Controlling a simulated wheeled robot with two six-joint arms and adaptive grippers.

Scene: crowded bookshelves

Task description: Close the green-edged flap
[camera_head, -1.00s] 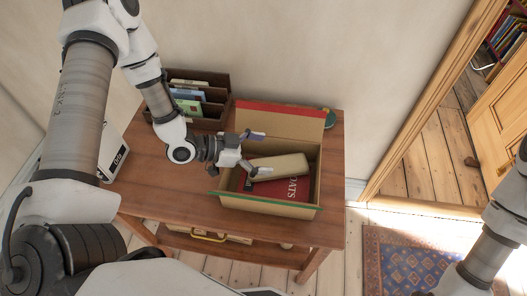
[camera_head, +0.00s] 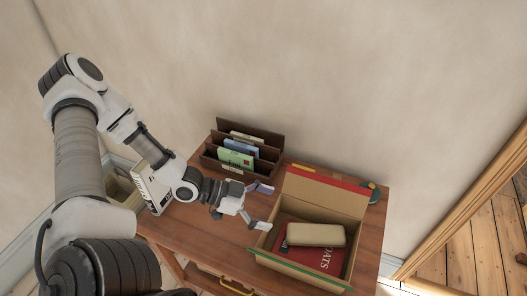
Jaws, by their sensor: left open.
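An open cardboard box (camera_head: 355,240) stands on the wooden table. Its red-edged flap (camera_head: 322,190) stands up at the back, leaning outward. The green-edged flap (camera_head: 300,271) shows only as a thin green line along the box's front; its face is hidden from this angle. Inside the box lie a red book (camera_head: 316,256) with pale lettering and a beige rounded case (camera_head: 316,234) partly on top of it. My left gripper (camera_head: 265,207) is open and empty, just left of the box, its fingers pointing toward the box's left side. My right gripper is out of view.
A dark wooden sorter (camera_head: 222,160) with several envelopes or booklets stands behind my left gripper. A white device (camera_head: 152,187) is at the table's left. A dark green round object (camera_head: 371,191) sits behind the box at the right. The wall is close behind the table.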

